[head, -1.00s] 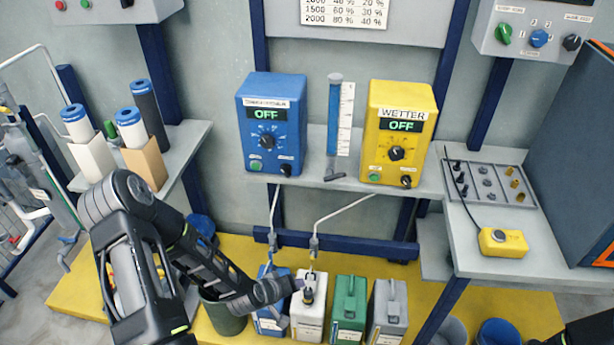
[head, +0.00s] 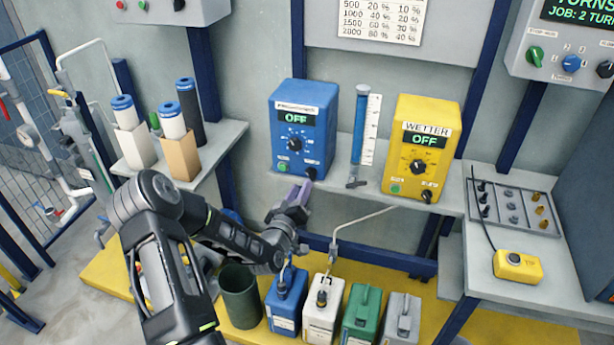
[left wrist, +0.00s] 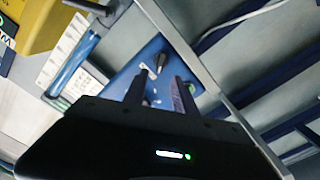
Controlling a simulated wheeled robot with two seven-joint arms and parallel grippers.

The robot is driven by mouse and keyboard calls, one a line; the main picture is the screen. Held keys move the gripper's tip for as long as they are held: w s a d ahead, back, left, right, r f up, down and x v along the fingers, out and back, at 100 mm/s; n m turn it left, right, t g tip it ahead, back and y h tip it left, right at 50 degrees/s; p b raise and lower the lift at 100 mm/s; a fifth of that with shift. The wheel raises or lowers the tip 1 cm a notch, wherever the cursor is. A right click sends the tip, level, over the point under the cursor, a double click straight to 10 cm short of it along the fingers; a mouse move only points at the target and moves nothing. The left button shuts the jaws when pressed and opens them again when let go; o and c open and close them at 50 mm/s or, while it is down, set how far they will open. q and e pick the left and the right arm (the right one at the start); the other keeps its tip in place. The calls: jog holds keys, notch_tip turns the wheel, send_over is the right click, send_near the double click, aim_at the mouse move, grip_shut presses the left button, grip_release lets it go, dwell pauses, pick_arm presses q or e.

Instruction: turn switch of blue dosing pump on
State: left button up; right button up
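The blue dosing pump (head: 302,130) stands on the wall shelf, its display reading OFF. Its front has a central dial (head: 294,144), a green button (head: 282,168) at lower left and a black switch knob (head: 311,173) at lower right. My left gripper (head: 297,192) is just below and in front of the pump's lower edge, pointing up, empty. In the left wrist view its two fingers (left wrist: 162,90) stand apart before the blue pump (left wrist: 140,67), with the black switch knob (left wrist: 158,62) just beyond the fingertips and the green button (left wrist: 190,88) beside them. My right gripper is out of view.
A measuring cylinder (head: 360,125) and the yellow WETTER pump (head: 425,145), also OFF, stand right of the blue pump. Several canisters, including a blue one (head: 286,300), stand below. Filter cartridges (head: 172,122) stand on the left shelf.

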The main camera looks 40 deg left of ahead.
aim_at(308, 174)
pick_arm(q)
jog(key=p+x, duration=0.1)
jog(key=x, duration=0.5)
jog(key=shift+w+a, duration=0.1)
jog(key=shift+w, duration=0.2)
jog(key=shift+c, duration=0.5)
grip_shut()
